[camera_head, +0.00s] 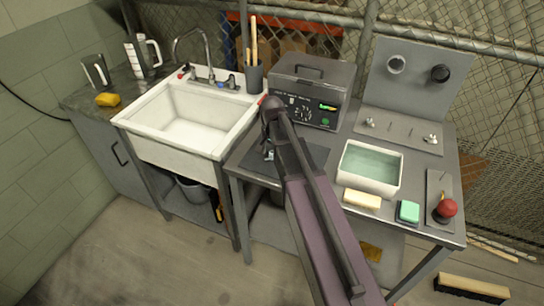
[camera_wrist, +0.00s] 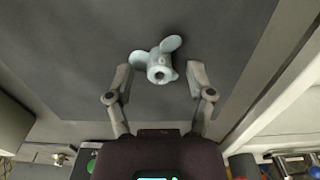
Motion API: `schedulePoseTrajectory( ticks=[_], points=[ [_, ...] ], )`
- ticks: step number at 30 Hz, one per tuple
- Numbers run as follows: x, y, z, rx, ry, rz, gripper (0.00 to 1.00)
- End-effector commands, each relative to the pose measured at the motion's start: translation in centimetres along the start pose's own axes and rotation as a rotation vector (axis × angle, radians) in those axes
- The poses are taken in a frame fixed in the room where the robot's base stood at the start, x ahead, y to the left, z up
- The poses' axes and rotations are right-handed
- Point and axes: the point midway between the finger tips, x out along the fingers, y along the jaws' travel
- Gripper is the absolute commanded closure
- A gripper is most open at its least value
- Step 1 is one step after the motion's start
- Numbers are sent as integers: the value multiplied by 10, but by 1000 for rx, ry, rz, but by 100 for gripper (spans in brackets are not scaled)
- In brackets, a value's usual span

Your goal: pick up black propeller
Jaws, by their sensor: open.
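A small bladed propeller (camera_wrist: 160,64) lies on a dark grey mat (camera_wrist: 90,90) in the wrist view. It looks pale grey-blue there, not black, with its round hub opening facing the camera. My gripper (camera_wrist: 159,78) is open, with one finger on each side of the propeller and a gap on both sides. I cannot tell whether the fingers are at its height. In the head view the mat (camera_head: 312,155) lies on the bench left of the white basin, and my arm hides most of my gripper. A black round part (camera_head: 440,73) is on the upright panel.
A white sink (camera_head: 190,120) stands left of the bench. A grey machine with a display (camera_head: 312,90) stands behind the mat.

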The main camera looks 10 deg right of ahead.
Motion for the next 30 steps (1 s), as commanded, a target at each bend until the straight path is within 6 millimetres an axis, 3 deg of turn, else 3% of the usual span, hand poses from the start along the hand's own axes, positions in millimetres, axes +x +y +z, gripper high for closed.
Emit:
schedulePoseTrajectory(
  ticks=[5,12,30],
  points=[
    [0,0,0,0,0,0,31],
    [0,0,0,0,0,0,90],
    [-5,1,-1,1,0,0,92]
  ],
)
